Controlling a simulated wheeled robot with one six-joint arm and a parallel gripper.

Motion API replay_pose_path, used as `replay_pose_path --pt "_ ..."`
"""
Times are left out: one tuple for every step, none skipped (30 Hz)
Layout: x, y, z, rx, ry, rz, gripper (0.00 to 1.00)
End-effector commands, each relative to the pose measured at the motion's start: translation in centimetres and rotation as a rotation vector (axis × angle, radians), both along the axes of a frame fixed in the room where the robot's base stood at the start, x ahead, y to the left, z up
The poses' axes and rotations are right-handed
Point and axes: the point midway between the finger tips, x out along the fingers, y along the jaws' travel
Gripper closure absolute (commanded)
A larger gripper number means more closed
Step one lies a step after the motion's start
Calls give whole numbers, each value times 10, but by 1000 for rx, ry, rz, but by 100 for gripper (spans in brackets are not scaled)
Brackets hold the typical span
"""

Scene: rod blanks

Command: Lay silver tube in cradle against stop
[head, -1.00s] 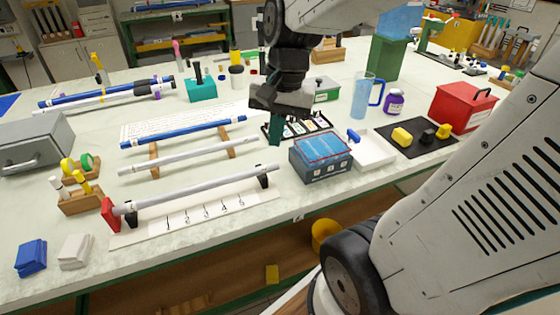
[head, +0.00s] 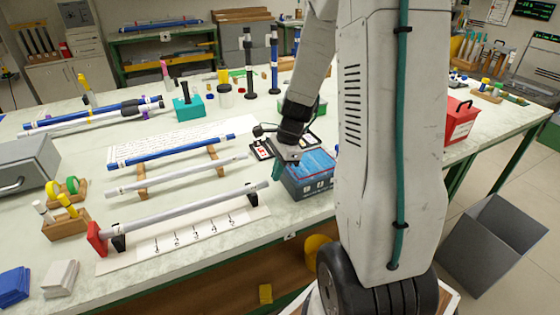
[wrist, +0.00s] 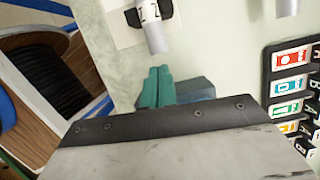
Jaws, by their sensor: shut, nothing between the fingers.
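A silver tube (head: 190,208) lies in the cradle, across its two black supports (head: 250,196), above a white board (head: 150,258) numbered 1 to 5. Its left end is at the red stop (head: 96,238); I cannot tell whether it touches. My gripper (head: 276,186) is just beyond the tube's right end, with teal fingers closed together and empty. In the wrist view, the shut fingers (wrist: 157,84) point at the tube's end (wrist: 156,38), a small gap apart, with a black support beside it.
A wooden rack (head: 141,183) behind the cradle holds a blue tube (head: 172,151) and another pale tube (head: 178,176). A blue-lidded box (head: 310,170) stands right of my gripper, partly behind my arm. A grey metal box (head: 25,162) and a wooden holder (head: 65,226) are at left.

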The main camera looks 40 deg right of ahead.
Motion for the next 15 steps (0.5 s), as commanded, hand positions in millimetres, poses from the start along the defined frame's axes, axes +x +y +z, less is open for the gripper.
replay_pose_path --pt "0 3 -9 1 2 2 100" --pt "0 4 -13 2 4 2 100" --pt "1 6 -19 1 3 2 100" --pt "2 7 -22 1 2 2 100" --pt "2 8 -25 1 2 2 100" --pt "2 9 -28 1 2 3 100" --pt "2 9 -30 -1 1 3 100" --pt "3 9 -31 -1 0 3 100" --pt "3 10 -33 -1 0 3 100" --pt "3 10 -33 -1 0 2 100" --pt "3 10 -34 -1 0 2 100" --pt "3 10 -34 -1 0 2 100" --pt "3 10 -34 -1 0 2 100" --pt "3 10 -34 -1 0 2 100" --pt "3 10 -34 -1 0 2 100"
